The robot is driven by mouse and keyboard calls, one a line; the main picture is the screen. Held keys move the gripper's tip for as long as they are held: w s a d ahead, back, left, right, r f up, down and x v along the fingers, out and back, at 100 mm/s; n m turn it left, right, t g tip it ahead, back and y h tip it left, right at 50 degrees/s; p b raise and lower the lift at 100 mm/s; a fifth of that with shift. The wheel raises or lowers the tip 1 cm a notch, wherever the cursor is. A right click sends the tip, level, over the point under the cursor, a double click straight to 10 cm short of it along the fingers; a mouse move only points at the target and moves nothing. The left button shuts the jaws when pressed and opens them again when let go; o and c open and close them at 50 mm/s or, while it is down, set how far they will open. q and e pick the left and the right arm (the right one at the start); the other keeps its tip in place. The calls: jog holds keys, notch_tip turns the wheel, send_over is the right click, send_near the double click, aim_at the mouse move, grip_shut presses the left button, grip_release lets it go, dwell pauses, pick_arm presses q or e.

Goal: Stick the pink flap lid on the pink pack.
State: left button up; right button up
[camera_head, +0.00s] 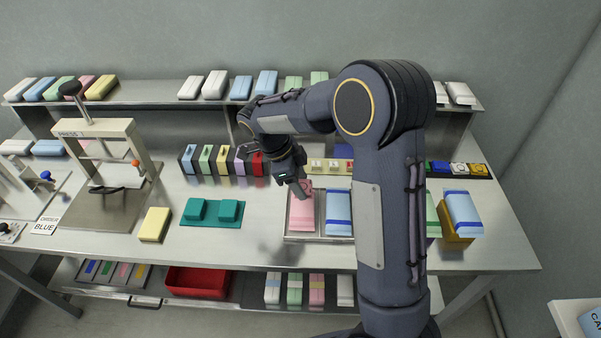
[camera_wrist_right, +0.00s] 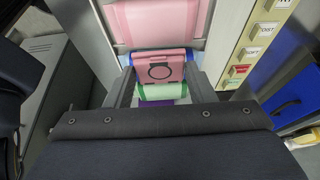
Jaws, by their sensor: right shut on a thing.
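The pink pack (camera_head: 302,214) lies in a shallow metal tray, left of a blue pack (camera_head: 338,214). It also shows at the top of the right wrist view (camera_wrist_right: 160,22). My right gripper (camera_head: 300,185) is at the far end of the pink pack. In the right wrist view its fingers (camera_wrist_right: 162,76) are shut on the pink flap lid (camera_wrist_right: 172,62), which bears a dark ring. The lid appears just in front of the pink pack; I cannot tell whether they touch. Blue, green and purple strips show around and below the lid. My left gripper is not in view.
A row of coloured holders (camera_head: 222,162) stands left of my right gripper. A teal fixture (camera_head: 212,213) and a yellow block (camera_head: 155,224) lie left of the tray. A press (camera_head: 105,160) stands further left. Labelled blocks (camera_head: 325,165) stand behind the tray. Bare table lies between fixture and tray.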

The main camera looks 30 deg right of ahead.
aim_at(304, 205)
jog(key=shift+a+f, duration=0.15)
jog(key=shift+f, duration=0.2)
jog(key=shift+f+b, duration=1.55)
jog(key=shift+f, duration=0.6)
jog(key=shift+f+b, duration=0.4)
jog(key=shift+b, duration=0.05)
jog(key=shift+f+b, duration=0.35)
jog(key=shift+b, duration=0.05)
jog(key=o, duration=1)
jog(key=shift+r, duration=0.15)
jog(key=v, duration=0.7)
jog(key=shift+r, duration=0.3)
jog(key=shift+w, duration=0.15)
